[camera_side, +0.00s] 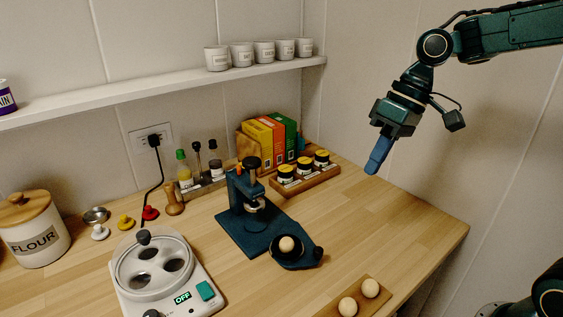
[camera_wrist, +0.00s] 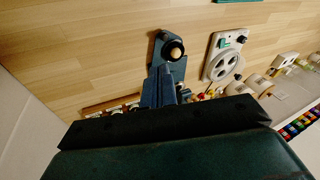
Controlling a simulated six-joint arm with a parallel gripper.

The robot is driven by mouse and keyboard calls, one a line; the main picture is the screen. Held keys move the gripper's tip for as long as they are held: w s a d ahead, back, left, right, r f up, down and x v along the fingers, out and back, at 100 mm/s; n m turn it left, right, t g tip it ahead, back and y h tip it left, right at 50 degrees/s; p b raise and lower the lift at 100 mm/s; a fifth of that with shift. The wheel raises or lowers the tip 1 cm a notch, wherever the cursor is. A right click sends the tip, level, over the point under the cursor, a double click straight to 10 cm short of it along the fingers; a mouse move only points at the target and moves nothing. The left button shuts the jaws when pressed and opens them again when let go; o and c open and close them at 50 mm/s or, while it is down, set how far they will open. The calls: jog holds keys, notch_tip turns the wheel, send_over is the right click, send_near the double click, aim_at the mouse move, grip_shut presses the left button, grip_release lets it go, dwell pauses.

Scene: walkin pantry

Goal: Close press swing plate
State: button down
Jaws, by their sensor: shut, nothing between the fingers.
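The dark blue press (camera_side: 240,205) stands upright on its base board on the wooden counter. Its round swing plate (camera_side: 290,262) is swung out to the front right, clear of the press head, with a pale dough ball (camera_side: 286,244) on it. In the wrist view the plate (camera_wrist: 160,48) and ball (camera_wrist: 175,53) show beyond my fingers. My gripper (camera_side: 373,170) is shut and empty, with blue fingers pointing down. It hangs in the air to the right of and above the plate, touching nothing. In the wrist view my fingers hide part of the press.
Two more dough balls lie on a wooden board (camera_side: 384,291) at the front edge. A white round appliance (camera_side: 188,282) stands left of the press. A rack of small jars (camera_side: 318,176) and colored boxes (camera_side: 268,140) stand behind. The right counter is clear.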

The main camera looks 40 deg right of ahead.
jog(key=w+d+f+n+g+y, duration=0.1)
jog(key=w+d+f+g+y, duration=0.3)
jog(key=w+f, duration=0.4)
notch_tip(320, 180, down, 3)
jog(key=shift+w+d+f+n+g, duration=0.2)
jog(key=shift+w+d+n+g, duration=0.15)
jog(key=shift+d, duration=0.4)
jog(key=shift+s+a, duration=0.1)
jog(key=shift+s, duration=0.05)
jog(key=x, duration=1)
jog(key=shift+a+r, duration=0.1)
jog(key=shift+a, duration=0.15)
jog(key=shift+s+a+r, duration=0.1)
jog(key=shift+s+a, duration=0.05)
jog(key=shift+a, duration=0.35)
jog(key=shift+s+a, duration=0.15)
jog(key=shift+a, duration=0.35)
jog(key=shift+s+a, duration=0.25)
jog(key=shift+a, duration=0.45)
